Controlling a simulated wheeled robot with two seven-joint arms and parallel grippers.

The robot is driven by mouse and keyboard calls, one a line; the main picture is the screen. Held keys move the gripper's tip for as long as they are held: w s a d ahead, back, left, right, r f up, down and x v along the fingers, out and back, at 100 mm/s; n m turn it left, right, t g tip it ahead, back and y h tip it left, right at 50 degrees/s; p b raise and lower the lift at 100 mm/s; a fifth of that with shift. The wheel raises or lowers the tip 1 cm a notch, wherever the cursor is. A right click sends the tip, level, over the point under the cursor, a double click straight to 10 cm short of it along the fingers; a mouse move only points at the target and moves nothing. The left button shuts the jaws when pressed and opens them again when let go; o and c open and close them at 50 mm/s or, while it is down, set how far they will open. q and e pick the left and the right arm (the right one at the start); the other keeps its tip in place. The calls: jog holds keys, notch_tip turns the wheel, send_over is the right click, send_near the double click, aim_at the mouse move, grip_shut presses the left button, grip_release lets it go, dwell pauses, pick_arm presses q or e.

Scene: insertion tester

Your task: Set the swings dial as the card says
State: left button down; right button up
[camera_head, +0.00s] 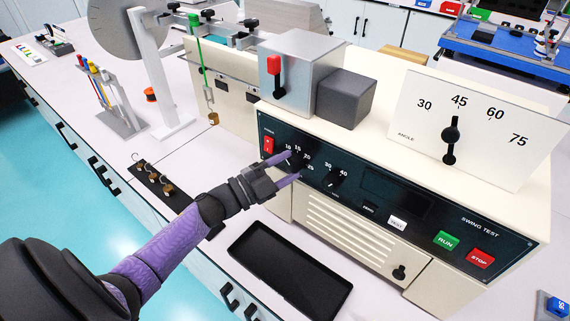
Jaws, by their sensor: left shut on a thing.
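The tester's dark front panel (368,194) carries two dials. The left dial (299,160) has marks 10, 15, 20 and 25 around it. The right dial (333,180) shows 30 and 40. Which one is the swings dial is too small to read. My left gripper (293,167) reaches in from the lower left and is shut on the left dial's knob, one finger on each side. The fingers hide much of the knob, so its pointer setting cannot be told. No card with a setting can be made out. My right gripper is not in view.
A red switch (268,145) is left of the dials; green RUN (446,241) and red STOP (480,258) buttons are at the right. An angle board (425,110) stands on top. An empty black tray (290,272) lies in front. Weights (153,177) sit on a dark strip at left.

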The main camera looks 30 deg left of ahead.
pick_arm(q)
jog(key=m+p, duration=0.1)
jog(key=m+g, duration=0.1)
jog(key=m, duration=0.1)
jog(key=m+g+p, duration=0.1)
jog(key=m, duration=0.1)
jog(key=shift+r+p, duration=0.3)
jog(key=shift+p, duration=0.05)
jog(key=shift+m+g+y+p, duration=0.5)
jog(key=shift+m+p, duration=0.3)
jog(key=shift+m, duration=0.6)
jog(key=shift+f, duration=0.1)
jog(key=shift+c, duration=0.7)
grip_release()
jog(key=shift+s, duration=0.1)
jog(key=v, duration=1)
jog(key=shift+p, duration=0.35)
